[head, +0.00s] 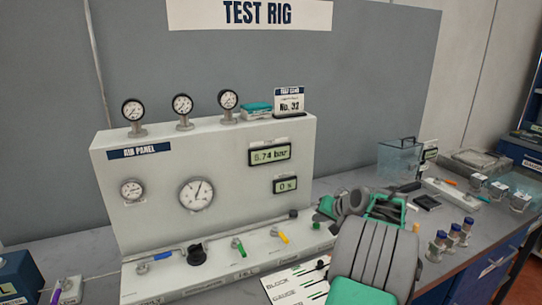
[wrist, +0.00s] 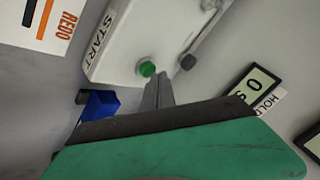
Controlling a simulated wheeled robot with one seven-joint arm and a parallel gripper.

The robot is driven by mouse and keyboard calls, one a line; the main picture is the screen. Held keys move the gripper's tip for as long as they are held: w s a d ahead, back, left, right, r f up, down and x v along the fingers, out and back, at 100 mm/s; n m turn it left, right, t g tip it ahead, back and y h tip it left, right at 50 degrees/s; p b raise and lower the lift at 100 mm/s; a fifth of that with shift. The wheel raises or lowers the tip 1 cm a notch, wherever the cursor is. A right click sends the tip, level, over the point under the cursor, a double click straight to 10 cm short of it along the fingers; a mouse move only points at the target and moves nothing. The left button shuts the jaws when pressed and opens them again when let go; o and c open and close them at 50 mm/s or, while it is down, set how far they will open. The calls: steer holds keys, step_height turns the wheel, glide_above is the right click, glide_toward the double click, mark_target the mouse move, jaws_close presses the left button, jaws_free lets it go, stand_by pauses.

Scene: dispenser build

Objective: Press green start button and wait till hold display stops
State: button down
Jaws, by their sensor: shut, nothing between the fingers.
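The green start button (wrist: 147,69) sits on a white box marked START in the wrist view. My gripper (wrist: 160,80) is shut and empty, its fingertips close beside the button; I cannot tell whether they touch it. The hold display (wrist: 254,88) reads 0 s and shows at the right of the wrist view, with its HOLD label partly visible. In the head view the hold display (head: 286,185) also reads 0 s, low on the white panel. My gripper (head: 382,207) reaches over the bench at the panel's right end there and hides part of that area.
The white air panel (head: 120,190) carries several gauges and a pressure display (head: 269,153) reading 6.74 bar. Coloured valve levers line its base. Small bottles (head: 453,235) stand at right.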

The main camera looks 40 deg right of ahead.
mark_target(318, 226)
step_height(318, 226, up, 6)
steer(key=p, duration=0.4)
stand_by(0.5)
steer(key=w+a+r+n+g+y, duration=0.1)
steer(key=w+a+r+n, duration=0.1)
steer(key=a, duration=1)
steer(key=w+a+r+n+g, duration=0.1)
steer(key=w+a+n, duration=0.2)
steer(key=a, duration=0.9)
steer(key=s+a+f+n+g, duration=0.1)
steer(key=s+a+f+n, duration=0.1)
steer(key=s+a, duration=0.7)
steer(key=s+a+f+n+g, duration=0.2)
steer(key=s+a+n, duration=0.1)
steer(key=s+a, duration=0.6)
steer(key=a, duration=0.4)
steer(key=shift+a+n, duration=0.25)
steer(key=shift+n, duration=0.15)
stand_by(1.8)
